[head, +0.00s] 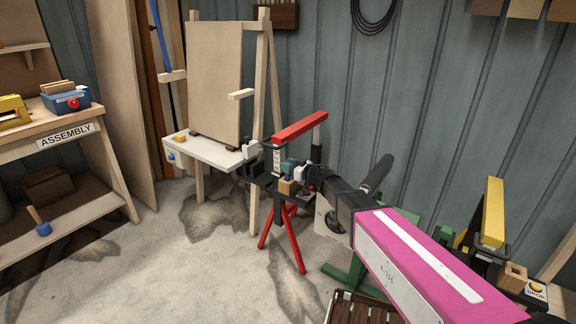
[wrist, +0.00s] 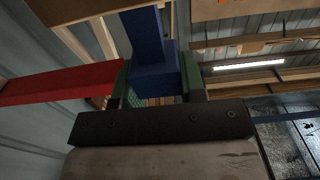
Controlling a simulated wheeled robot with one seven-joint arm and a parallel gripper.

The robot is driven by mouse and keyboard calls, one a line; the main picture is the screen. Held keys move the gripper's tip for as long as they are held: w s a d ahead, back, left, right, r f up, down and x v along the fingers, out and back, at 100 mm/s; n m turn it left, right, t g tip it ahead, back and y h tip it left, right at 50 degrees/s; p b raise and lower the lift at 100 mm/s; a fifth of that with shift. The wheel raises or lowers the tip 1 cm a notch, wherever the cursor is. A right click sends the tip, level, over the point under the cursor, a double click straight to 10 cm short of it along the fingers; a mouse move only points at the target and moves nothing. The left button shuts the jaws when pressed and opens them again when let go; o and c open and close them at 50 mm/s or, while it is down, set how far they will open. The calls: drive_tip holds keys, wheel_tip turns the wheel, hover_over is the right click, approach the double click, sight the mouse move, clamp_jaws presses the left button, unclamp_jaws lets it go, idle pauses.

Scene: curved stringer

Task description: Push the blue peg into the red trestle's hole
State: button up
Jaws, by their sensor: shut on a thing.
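The blue peg (wrist: 148,38) fills the gap between the green finger pads of my gripper (wrist: 155,84) in the wrist view. It has a long shaft and a wider block at the pads. My gripper (head: 289,165) is shut on it; in the head view it is small and partly covered by my wrist. The red trestle (head: 272,235) has red splayed legs and a red top bar (head: 300,127), which also shows at left in the wrist view (wrist: 60,83). A small wooden block (head: 287,187) sits beside my gripper. The hole is not visible, and I cannot tell whether the peg touches the trestle.
A white shelf with an easel-like board (head: 214,85) stands left of the trestle. A yellow-topped stand (head: 492,215) with a holed wooden block (head: 512,277) is at right. The assembly bench (head: 65,125) is far left. The floor (head: 190,265) at front left is clear.

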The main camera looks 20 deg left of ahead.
drive_tip(key=shift+f, duration=0.8)
drive_tip(key=o, duration=1.1)
drive_tip(key=shift+c, duration=0.2)
drive_tip(key=shift+d, duration=0.1)
drive_tip(key=v, duration=0.7)
drive_tip(key=shift+s+d, duration=0.15)
